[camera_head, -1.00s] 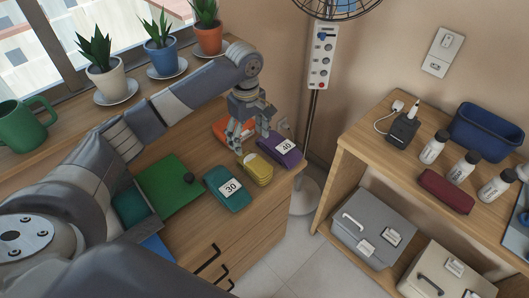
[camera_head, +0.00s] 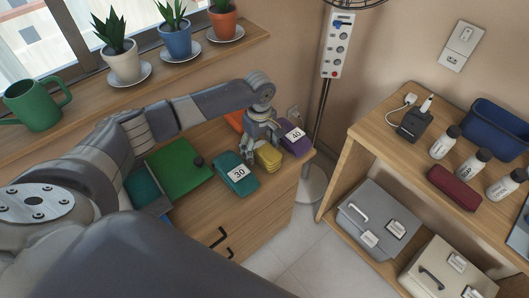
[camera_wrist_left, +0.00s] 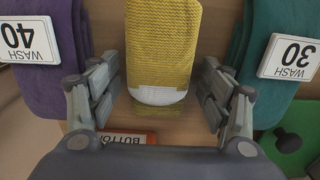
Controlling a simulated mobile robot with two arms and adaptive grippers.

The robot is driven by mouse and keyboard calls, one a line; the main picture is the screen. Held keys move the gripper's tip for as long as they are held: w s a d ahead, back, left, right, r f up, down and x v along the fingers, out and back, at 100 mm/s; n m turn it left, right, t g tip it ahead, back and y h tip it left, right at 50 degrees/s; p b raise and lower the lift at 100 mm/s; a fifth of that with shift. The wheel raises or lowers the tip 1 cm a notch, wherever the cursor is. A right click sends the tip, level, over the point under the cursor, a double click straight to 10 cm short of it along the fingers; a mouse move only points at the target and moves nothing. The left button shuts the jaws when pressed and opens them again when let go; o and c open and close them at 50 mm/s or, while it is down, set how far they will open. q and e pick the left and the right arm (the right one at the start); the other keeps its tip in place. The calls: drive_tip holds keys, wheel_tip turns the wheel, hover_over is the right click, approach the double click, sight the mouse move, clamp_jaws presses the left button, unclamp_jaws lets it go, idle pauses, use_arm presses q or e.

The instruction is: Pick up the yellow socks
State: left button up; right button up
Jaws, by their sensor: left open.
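The yellow socks (camera_head: 268,157) lie folded on the wooden dresser top, between a teal folded pile marked 30 (camera_head: 237,180) and a purple one marked 40 (camera_head: 294,139). My left gripper (camera_head: 260,150) is low over the socks and partly covers them. In the left wrist view, the socks (camera_wrist_left: 162,45) show ribbed yellow cloth with a white end. The left gripper's fingers (camera_wrist_left: 158,95) are spread open, one on each side of that end, with nothing held. Whether they touch the cloth I cannot tell. My right gripper is not in view.
An orange item (camera_head: 234,121) lies behind the socks, partly hidden by my arm. A green board with a dark knob (camera_head: 180,168) lies left of the teal pile. A shelf (camera_head: 375,150) stands at right.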

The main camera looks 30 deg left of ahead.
sight(260, 144)
use_arm(q)
drive_tip(key=shift+f, duration=0.1)
drive_tip(key=shift+c, duration=0.8)
drive_tip(key=c, duration=1.1)
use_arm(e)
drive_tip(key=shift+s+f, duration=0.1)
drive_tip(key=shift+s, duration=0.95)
use_arm(q)
drive_tip(key=shift+o, duration=0.2)
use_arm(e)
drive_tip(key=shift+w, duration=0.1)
use_arm(q)
drive_tip(key=shift+w+r, duration=0.1)
drive_tip(key=shift+r, duration=0.3)
wheel_tip(260, 144, up, 9)
drive_tip(key=shift+r, duration=0.15)
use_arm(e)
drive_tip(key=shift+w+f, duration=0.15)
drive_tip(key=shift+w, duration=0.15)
